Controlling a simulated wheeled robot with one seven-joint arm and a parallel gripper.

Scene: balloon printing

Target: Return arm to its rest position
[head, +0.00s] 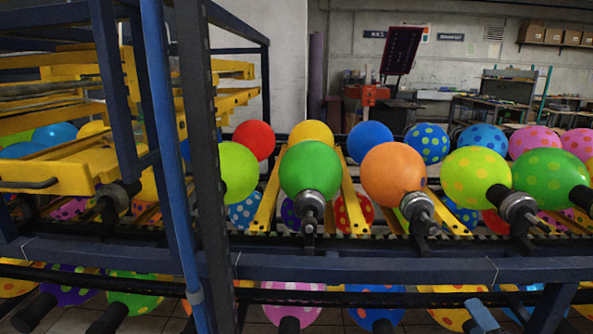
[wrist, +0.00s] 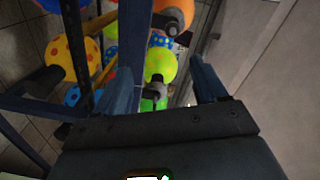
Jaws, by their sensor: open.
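My gripper (wrist: 162,75) shows in the wrist view with its two blue fingers spread apart. Nothing is held between them. Beyond the fingers, a lime balloon (wrist: 161,64) on a dark holder shows in the gap; I cannot tell how far off it is. My arm cannot be clearly made out in the head view. There a machine carries balloons in rows, among them a plain green balloon (head: 310,169) and an orange balloon (head: 394,174) on dark holders.
A dark blue machine rail (head: 400,268) runs across the front, with more balloons below it. Dark posts and a blue pipe (head: 170,150) stand at the left beside a yellow frame (head: 80,165). In the wrist view, bare floor (wrist: 275,60) lies to the right.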

